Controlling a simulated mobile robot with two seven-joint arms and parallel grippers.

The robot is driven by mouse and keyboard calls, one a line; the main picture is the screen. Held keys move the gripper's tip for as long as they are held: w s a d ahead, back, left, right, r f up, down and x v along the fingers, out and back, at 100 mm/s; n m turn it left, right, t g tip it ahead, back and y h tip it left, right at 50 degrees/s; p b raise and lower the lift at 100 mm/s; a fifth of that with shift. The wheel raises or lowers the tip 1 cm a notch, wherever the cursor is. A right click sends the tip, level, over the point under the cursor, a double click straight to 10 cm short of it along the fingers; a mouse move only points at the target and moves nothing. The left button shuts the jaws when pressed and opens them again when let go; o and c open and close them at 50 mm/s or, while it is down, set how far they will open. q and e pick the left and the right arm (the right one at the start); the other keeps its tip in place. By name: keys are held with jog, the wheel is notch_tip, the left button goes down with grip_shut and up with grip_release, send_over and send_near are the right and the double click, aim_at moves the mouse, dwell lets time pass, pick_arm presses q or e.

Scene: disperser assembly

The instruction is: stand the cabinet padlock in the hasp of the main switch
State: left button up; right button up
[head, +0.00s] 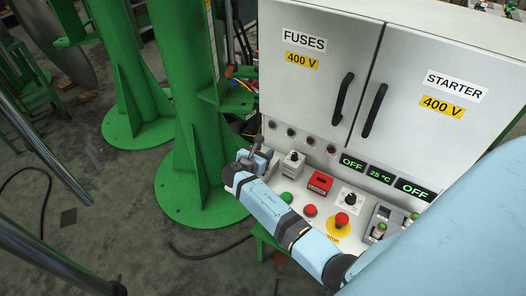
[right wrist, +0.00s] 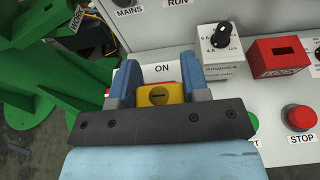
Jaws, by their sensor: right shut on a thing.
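My right gripper (head: 256,156) is at the left end of the sloping control panel, beside the green column. In the right wrist view its two blue fingers (right wrist: 156,88) are shut on the yellow body of the padlock (right wrist: 160,94), whose dark key slot faces the camera. The padlock's shackle is hidden behind its body. Small red patches beside and behind the padlock, below the ON label (right wrist: 162,68), appear to belong to the main switch (right wrist: 107,92). The hasp is hidden, so I cannot tell whether the shackle is in it. My left gripper is not in view.
A grey rotary selector box (right wrist: 219,50) stands close right of the fingers, then a red slotted box (right wrist: 285,56). A red stop button (right wrist: 300,117) is nearer. The grey cabinet (head: 310,65) rises behind the panel. A green column (head: 195,100) stands left.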

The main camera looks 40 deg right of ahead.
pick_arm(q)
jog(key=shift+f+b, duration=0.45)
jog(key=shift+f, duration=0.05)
pick_arm(e)
jog(key=shift+f, duration=1.1)
jog(key=o, duration=1.1)
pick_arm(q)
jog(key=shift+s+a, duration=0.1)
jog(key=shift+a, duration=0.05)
